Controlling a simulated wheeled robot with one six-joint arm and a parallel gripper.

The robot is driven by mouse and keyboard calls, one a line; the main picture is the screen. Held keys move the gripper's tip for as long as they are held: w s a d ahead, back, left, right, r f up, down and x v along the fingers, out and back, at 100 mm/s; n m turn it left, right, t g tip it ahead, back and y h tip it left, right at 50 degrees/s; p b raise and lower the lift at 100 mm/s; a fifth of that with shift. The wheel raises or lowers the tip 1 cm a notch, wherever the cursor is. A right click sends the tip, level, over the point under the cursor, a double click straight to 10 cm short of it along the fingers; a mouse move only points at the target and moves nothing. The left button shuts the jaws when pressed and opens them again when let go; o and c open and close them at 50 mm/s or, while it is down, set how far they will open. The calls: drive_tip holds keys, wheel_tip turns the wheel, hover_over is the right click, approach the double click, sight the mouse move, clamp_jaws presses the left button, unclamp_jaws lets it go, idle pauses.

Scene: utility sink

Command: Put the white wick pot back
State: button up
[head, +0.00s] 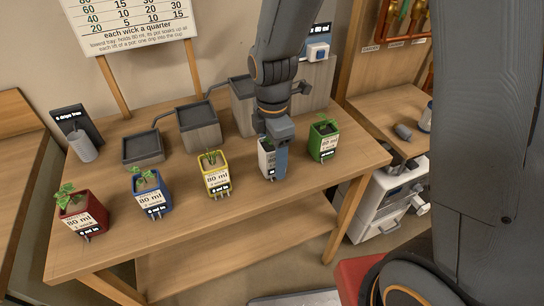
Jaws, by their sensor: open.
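The white wick pot (266,160) stands on the wooden table, between the yellow pot and the green pot. My gripper (274,146) is right over it, with a blue-grey part of the gripper in front of the pot's right side. Much of the pot's top is hidden by my gripper and wrist. My gripper is open; whether its fingers touch the pot cannot be told.
A red pot (80,214), a blue pot (151,193), a yellow pot (216,175) and a green pot (323,140) stand along the table's front. Behind them are grey stepped trays (199,133) and a grey cylinder (83,147). A sign (133,22) stands at the back.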

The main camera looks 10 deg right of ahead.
wheel_tip(320, 180, up, 12)
drive_tip(key=shift+f+b, duration=0.1)
drive_tip(key=shift+b, duration=0.8)
drive_tip(key=shift+s+a, duration=0.1)
